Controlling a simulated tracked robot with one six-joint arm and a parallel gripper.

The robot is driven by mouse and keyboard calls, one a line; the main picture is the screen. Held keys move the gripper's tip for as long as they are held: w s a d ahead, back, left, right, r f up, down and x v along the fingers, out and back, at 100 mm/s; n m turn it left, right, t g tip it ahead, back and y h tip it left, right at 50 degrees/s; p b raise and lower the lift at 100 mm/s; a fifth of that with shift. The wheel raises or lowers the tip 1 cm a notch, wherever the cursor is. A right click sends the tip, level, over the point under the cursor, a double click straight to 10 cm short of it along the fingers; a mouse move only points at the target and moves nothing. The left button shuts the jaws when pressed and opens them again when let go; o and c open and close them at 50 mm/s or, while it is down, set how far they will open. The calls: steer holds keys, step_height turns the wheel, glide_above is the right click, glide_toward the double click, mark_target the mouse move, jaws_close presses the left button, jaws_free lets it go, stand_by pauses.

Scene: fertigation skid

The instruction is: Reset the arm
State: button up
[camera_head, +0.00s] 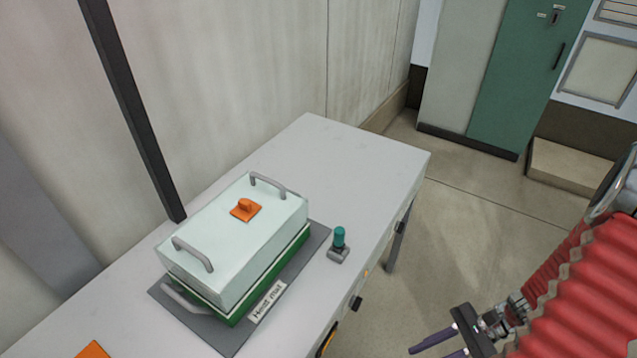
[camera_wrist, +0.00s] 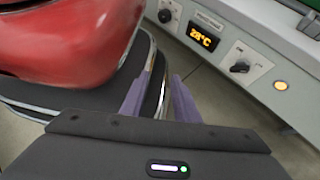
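My arm (camera_head: 590,285) comes in from the right edge of the head view in a ribbed red cover. My gripper (camera_head: 428,352) hangs low at the bottom, in front of the table and over the floor side. Its lower part is cut off by the frame edge. In the wrist view my gripper (camera_wrist: 158,80) shows two purple fingers standing apart, with nothing between them. It is open and empty.
A pale lidded box (camera_head: 235,235) with handles and an orange knob stands on a dark mat (camera_head: 225,340) on the table (camera_head: 350,160). A teal-topped part (camera_head: 339,238) is beside it. A panel with a 28°C display (camera_wrist: 203,38) and knobs is near my gripper. A green cabinet (camera_head: 520,80) stands behind.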

steer(key=w+r+n+t+h, duration=0.1)
steer(key=w+r+n+h, duration=0.1)
steer(key=r+n+h, duration=0.5)
steer(key=w+r+n+h, duration=0.2)
steer(key=w+r+n, duration=0.15)
steer(key=r, duration=0.55)
steer(key=a+r+n+t+h, duration=0.1)
steer(key=a+r+n+t, duration=0.2)
steer(key=a+r, duration=0.2)
steer(key=a+r+n+t, duration=0.3)
steer(key=a+r+n, duration=0.1)
steer(key=r, duration=0.6)
steer(key=shift+s+a+r+h, duration=0.2)
steer(key=shift+a+r+h, duration=0.15)
steer(key=shift+a, duration=0.4)
